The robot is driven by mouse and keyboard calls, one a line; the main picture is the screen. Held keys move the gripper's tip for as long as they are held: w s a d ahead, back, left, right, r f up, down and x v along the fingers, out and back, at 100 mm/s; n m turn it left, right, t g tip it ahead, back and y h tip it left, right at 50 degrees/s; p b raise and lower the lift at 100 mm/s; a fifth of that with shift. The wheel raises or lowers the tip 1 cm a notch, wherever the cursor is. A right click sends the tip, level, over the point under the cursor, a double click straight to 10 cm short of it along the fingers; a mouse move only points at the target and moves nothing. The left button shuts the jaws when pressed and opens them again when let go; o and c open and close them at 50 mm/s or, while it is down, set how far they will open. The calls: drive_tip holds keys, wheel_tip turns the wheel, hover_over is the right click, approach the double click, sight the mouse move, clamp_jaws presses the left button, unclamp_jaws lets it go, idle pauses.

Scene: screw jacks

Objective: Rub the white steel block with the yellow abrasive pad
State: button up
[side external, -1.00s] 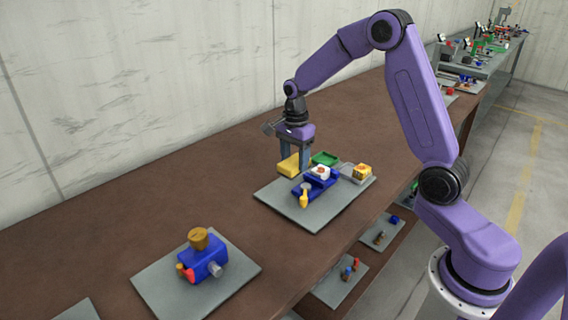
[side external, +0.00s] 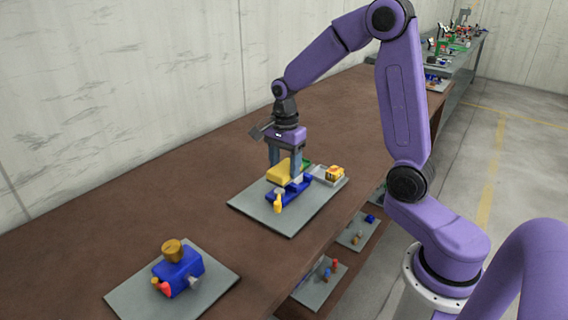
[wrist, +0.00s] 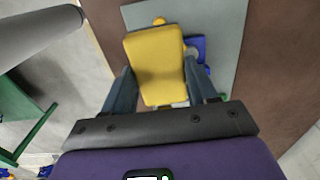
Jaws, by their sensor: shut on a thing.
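The yellow abrasive pad (side external: 281,174) is between the fingers of my gripper (side external: 285,170), which is shut on it. In the wrist view the pad (wrist: 157,62) fills the space between the fingers. The pad is over the blue vise-like fixture (side external: 288,192), which has a yellow handle (side external: 278,205) at its front. The white steel block is mostly or wholly hidden under the pad and fingers. I cannot tell whether the pad touches it. A bit of the blue fixture (wrist: 202,44) shows beside the pad in the wrist view.
The fixture stands on a grey plate (side external: 250,205). Another plate (side external: 212,291) holds a blue screw jack (side external: 178,272). The brown bench between is clear.

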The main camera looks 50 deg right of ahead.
drive_tip(key=w+d, duration=0.3)
drive_tip(key=d, duration=0.5)
drive_tip(key=w+d, duration=0.3)
drive_tip(key=d, duration=0.4)
drive_tip(key=shift+s+d+f, duration=0.1)
drive_tip(key=shift+d+f, duration=0.05)
drive_tip(key=shift+f, duration=3.45)
drive_tip(key=shift+a+f, duration=0.2)
drive_tip(key=shift+f, duration=0.05)
drive_tip(key=shift+a+f, duration=0.15)
drive_tip(key=shift+a, duration=0.65)
drive_tip(key=shift+c, duration=0.4)
drive_tip(key=shift+a, duration=2.15)
drive_tip(key=shift+d, duration=3.25)
wheel_tip(320, 180, up, 8)
